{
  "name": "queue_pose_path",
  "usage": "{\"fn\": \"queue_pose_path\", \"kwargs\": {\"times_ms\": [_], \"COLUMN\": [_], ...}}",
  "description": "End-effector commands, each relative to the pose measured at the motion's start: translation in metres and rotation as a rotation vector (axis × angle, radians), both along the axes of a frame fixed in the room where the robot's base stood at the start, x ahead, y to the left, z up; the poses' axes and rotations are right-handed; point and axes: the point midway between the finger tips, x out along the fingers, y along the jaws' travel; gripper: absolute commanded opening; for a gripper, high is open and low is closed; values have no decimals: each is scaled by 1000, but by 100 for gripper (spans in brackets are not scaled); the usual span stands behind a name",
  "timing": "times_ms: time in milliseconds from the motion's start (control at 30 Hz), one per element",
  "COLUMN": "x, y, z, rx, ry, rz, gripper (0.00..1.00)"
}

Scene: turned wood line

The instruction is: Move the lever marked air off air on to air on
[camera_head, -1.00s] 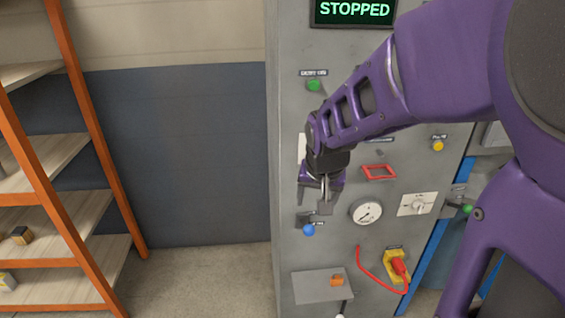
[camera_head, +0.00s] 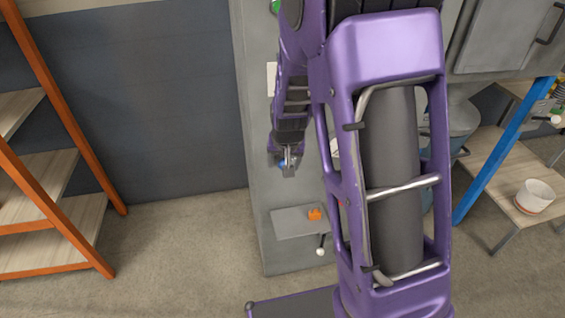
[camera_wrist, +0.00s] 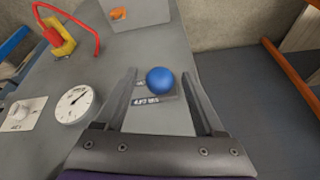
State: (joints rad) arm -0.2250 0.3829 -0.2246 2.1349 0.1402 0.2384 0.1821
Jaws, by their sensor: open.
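A lever with a blue ball knob (camera_wrist: 160,80) stands out from the grey cabinet face, with a small dark label (camera_wrist: 153,101) beside it. The label's print is too small and turned to read surely. In the wrist view the knob shows between the two spread fingers of my gripper (camera_wrist: 161,74), nearer the right part of the gap in height with the tips. No contact shows.
A grey plate with an orange piece (camera_head: 315,214) is below, with a white-ball lever (camera_head: 320,252) near it. Shelves (camera_head: 60,205) stand left; floor between is clear.

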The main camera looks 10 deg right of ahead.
Motion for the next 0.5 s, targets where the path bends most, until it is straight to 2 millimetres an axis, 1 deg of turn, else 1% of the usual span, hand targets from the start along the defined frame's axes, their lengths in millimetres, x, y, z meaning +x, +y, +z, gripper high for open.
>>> {"fn": "queue_pose_path", "kwargs": {"times_ms": [100, 367, 467, 500], "x": [2, 2, 2, 2], "y": [-1, -1, -1, -1], "z": [-5, -6, -6, -6], "rx": [0, 0, 0, 0], "ry": [0, 0, 0, 0], "rz": [-1, -1, -1, -1], "gripper": [71, 71, 55, 48]}}
